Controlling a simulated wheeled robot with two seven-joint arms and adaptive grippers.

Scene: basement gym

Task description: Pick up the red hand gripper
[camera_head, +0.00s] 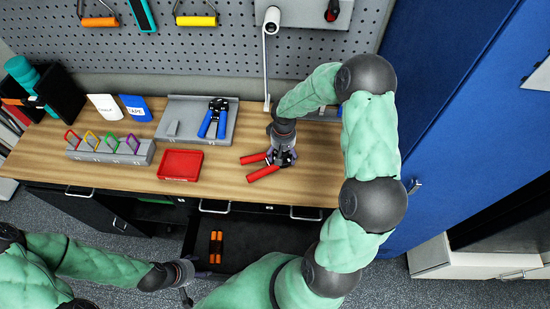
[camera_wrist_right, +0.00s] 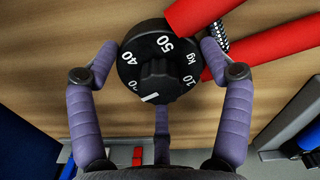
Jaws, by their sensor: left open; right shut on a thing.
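The red hand gripper (camera_head: 264,171) is at the right part of the wooden bench, its two red handles pointing left. My right gripper (camera_head: 283,157) is over its dial end. In the right wrist view, the black dial (camera_wrist_right: 157,60) marked in kg sits between the fingers of my right gripper (camera_wrist_right: 160,68), which are shut on it. The red handles (camera_wrist_right: 265,52) and part of the spring show beyond the right finger. I cannot tell if it is clear of the bench. My left gripper (camera_head: 184,273) is open and empty at the lower left, below the bench front.
A red tray (camera_head: 181,165) lies left of the hand gripper. A blue hand gripper (camera_head: 214,118) rests on a grey stand (camera_head: 183,110). A grey rack (camera_head: 105,151) holds several coloured clips. An open drawer (camera_head: 255,237) below holds an orange-handled item (camera_head: 216,246). A lamp (camera_head: 268,60) stands behind.

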